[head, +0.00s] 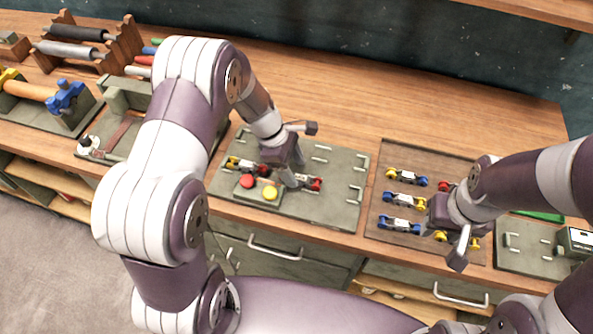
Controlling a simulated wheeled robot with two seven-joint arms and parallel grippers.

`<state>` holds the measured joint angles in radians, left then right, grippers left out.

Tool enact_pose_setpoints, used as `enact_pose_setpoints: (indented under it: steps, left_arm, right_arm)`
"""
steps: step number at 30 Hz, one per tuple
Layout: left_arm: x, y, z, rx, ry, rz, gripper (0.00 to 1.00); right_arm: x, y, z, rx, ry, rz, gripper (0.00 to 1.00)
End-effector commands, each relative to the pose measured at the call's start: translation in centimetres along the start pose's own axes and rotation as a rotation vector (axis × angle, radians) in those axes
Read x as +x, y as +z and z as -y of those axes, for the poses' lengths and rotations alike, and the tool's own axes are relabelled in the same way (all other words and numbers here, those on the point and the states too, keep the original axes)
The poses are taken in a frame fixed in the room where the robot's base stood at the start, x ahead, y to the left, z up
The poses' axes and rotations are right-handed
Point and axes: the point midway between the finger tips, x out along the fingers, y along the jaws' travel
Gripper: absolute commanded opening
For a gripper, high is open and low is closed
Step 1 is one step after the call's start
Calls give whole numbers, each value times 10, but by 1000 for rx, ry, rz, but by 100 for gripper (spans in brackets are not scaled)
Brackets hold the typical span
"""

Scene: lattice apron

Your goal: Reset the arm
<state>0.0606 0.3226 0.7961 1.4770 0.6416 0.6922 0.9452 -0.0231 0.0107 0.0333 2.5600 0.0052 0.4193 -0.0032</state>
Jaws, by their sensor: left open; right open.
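My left arm (175,150) reaches across the picture. My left gripper (290,165) is open over the grey-green board (340,200) in the middle of the bench, close to a small red-ended part (314,184) there. I cannot tell whether it touches that part. My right arm (530,180) comes in from the right. My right gripper (452,222) is open over the lower right of the brown wooden tray (385,228), close to a yellow-ended part (441,236). The gripper hides some of the tray and its parts.
A red button (247,181) and a yellow button (270,193) sit at the board's front left. Blue-ended parts (400,225) lie in the tray. A rack with rollers (75,32) stands at the back left. The bench behind the tray (450,100) is clear. Drawer handles (275,252) project in front.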

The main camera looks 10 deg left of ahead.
Motion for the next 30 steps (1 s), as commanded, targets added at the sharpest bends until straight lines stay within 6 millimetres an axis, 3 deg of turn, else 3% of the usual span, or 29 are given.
enact_pose_setpoints:
  steps: [6, 12, 23, 26, 30]
  left_arm:
    - [-59, -1, -1, -1, 6, -2, 61]
    - [-96, -1, -1, -1, 3, 0, 61]
    - [-105, -1, -1, 36, 4, -3, 61]
    - [-98, -14, 3, 233, 10, -59, 61]
    - [-94, -32, 50, 775, -72, -226, 61]
  right_arm:
    - [9, 1, 0, 0, 0, 0, 43]
    - [12, 2, 0, 0, 0, 0, 43]
    - [12, 2, 0, 0, 0, 0, 43]
    - [12, 2, 0, 0, 0, 0, 43]
    - [12, 2, 0, 0, 0, 0, 43]
